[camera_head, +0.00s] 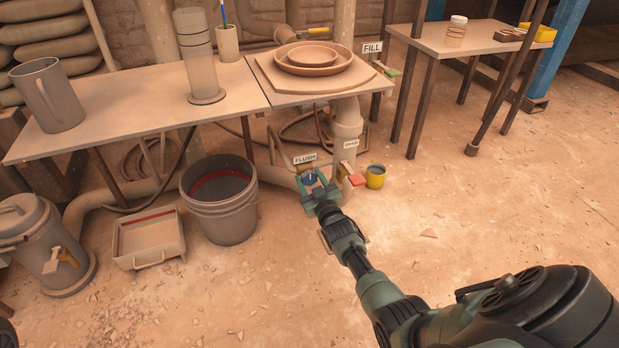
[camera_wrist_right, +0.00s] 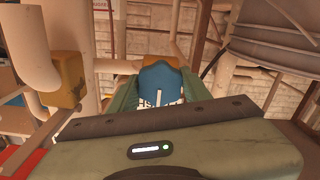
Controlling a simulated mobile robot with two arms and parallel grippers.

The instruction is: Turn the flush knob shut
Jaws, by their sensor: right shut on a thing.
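The flush knob (camera_wrist_right: 163,85) is blue and sits between the fingers of my right gripper in the right wrist view. In the head view the knob (camera_head: 311,179) shows as a small blue spot just under the white FLUSH label (camera_head: 305,159). My right gripper (camera_head: 314,184) reaches it from the front and is shut on it. The gripper body hides the lower part of the knob in the wrist view. How far the knob is turned cannot be told. My left gripper is not in view.
A red handle (camera_head: 356,180) is close to the right of the gripper, below the DRAIN label (camera_head: 350,143). A grey bucket (camera_head: 220,200) stands to the left. A table (camera_head: 130,112) overhangs behind. The floor at right is mostly clear.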

